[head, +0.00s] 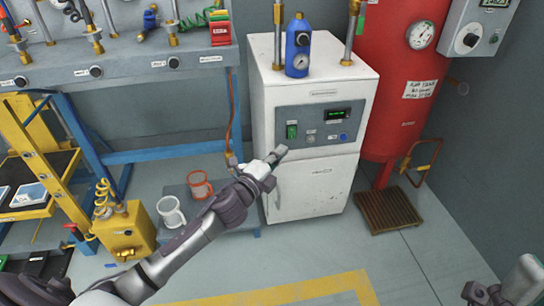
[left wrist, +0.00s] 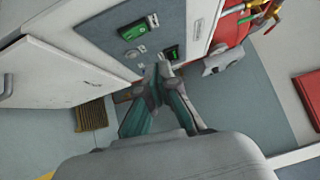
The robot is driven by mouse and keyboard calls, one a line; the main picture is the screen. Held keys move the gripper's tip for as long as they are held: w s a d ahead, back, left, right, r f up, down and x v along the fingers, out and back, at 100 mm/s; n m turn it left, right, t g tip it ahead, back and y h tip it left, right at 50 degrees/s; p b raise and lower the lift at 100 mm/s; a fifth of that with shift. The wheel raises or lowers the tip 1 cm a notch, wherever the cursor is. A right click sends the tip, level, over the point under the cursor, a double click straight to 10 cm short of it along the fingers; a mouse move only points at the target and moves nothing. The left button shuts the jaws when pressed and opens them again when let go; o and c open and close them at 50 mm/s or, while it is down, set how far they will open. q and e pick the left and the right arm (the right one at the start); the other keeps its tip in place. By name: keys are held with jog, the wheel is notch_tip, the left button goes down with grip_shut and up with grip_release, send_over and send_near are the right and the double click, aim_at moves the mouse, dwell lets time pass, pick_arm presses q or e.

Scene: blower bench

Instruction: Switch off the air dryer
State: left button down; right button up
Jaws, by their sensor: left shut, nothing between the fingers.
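The air dryer (head: 325,80) is a white cabinet in the middle of the head view. Its grey control panel has a green switch (head: 291,131), a dark display (head: 338,114) with green characters and a blue button (head: 343,137). My left gripper (head: 279,152) is shut and empty, just below and left of the green switch. My right gripper (head: 482,293) is at the lower right corner, partly cut off.
A blue bottle-shaped filter (head: 298,45) and metal pipes stand on the dryer. A red tank (head: 400,85) is to its right, above a brown floor grate (head: 388,209). A workbench (head: 130,62) and a yellow unit (head: 126,233) are at left. The front floor is clear.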

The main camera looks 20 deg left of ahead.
pick_arm(q)
jog(key=shift+r+p+v, duration=0.15)
jog(key=shift+p+v, duration=0.05)
jog(key=shift+v, duration=0.7)
jog(key=shift+r+p+v, duration=0.1)
jog(key=shift+p+v, duration=0.05)
jog(key=shift+v, duration=0.75)
